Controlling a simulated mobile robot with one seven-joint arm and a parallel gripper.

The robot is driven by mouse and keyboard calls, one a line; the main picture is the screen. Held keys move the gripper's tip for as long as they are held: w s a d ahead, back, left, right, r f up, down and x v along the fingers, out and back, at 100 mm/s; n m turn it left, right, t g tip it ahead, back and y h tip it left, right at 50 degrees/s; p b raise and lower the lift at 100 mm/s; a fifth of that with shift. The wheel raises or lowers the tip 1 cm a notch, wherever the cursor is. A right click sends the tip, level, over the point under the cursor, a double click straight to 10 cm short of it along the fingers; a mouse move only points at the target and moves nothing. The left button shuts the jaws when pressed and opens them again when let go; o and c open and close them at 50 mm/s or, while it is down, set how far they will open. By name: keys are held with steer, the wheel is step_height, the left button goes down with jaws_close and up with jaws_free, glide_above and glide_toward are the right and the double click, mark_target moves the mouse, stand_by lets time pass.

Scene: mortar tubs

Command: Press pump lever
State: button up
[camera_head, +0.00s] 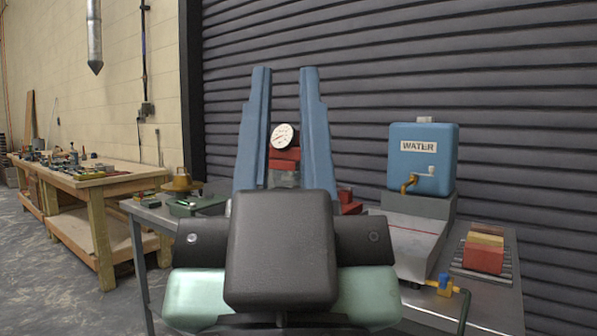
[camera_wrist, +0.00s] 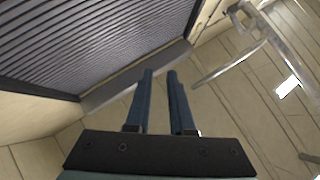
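My gripper (camera_head: 285,72) is raised in front of me in the head view, its two blue fingers pointing up with a gap between them. It is open and holds nothing. The fingers also show in the wrist view (camera_wrist: 160,73), with nothing between them. Behind them stands a white round gauge (camera_head: 283,136) above a red block-like part (camera_head: 285,158). My arm hides what lies below. I cannot make out a pump lever for certain. A small blue and yellow fitting (camera_head: 444,285) with a dark bent hose or handle sits at the table's front right.
A metal table (camera_head: 497,298) carries a blue WATER tank (camera_head: 423,153) on a grey stand, red and tan blocks (camera_head: 484,252) on a rack, and a brass-coloured object (camera_head: 181,181) at left. A wooden workbench (camera_head: 105,184) stands further left. Open floor lies between them.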

step_height(320, 180, up, 29)
steer(key=p, duration=2.7)
jaws_close()
steer(key=shift+f, duration=0.1)
